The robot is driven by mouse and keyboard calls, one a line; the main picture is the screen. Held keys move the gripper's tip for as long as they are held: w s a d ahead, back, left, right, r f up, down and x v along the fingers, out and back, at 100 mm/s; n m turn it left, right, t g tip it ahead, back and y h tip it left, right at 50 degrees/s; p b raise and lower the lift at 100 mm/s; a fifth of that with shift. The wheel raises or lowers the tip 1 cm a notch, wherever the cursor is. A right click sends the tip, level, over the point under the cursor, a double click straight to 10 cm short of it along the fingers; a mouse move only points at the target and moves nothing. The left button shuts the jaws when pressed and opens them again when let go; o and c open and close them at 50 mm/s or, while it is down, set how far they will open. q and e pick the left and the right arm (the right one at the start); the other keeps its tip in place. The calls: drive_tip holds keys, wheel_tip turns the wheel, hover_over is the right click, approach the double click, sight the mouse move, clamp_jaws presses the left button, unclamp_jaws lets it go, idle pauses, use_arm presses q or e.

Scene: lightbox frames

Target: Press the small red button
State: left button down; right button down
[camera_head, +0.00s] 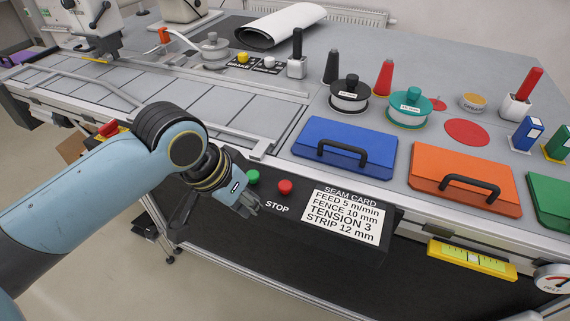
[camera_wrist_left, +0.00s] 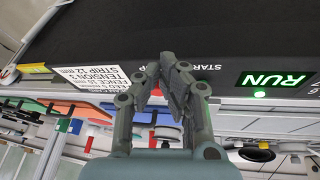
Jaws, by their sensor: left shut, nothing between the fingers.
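The small red button (camera_head: 286,187) stands on the black front panel (camera_head: 225,213) above the word STOP in the head view. A green button (camera_head: 253,177) is just left of it. My left gripper (camera_head: 250,210) is shut and empty, in front of the panel, lower left of the red button and apart from it in the picture. In the left wrist view my left gripper (camera_wrist_left: 172,62) has its fingers together in front of the panel and covers part of it. The red button cannot be made out clearly there. My right gripper is in neither view.
A lit green RUN sign (camera_wrist_left: 275,79) shows in the wrist view. A white seam card (camera_head: 346,217) is right of the buttons. A larger red knob (camera_head: 108,129) is at the far left. Blue (camera_head: 345,147) and orange (camera_head: 466,178) cases lie on the table above the panel.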

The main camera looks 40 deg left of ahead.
use_arm(q)
drive_tip(key=w+r+n+t+h+p, duration=0.1)
drive_tip(key=w+r+h, duration=0.2)
drive_tip(key=w+r, duration=0.7)
drive_tip(key=shift+w+n+t, duration=0.3)
drive_tip(key=shift+f, duration=0.15)
drive_tip(key=b, duration=0.8)
hover_over(285, 181)
wheel_tip(285, 181, down, 6)
drive_tip(key=shift+f, duration=0.2)
drive_tip(key=shift+f+b, duration=0.3)
drive_tip(key=shift+f, duration=0.85)
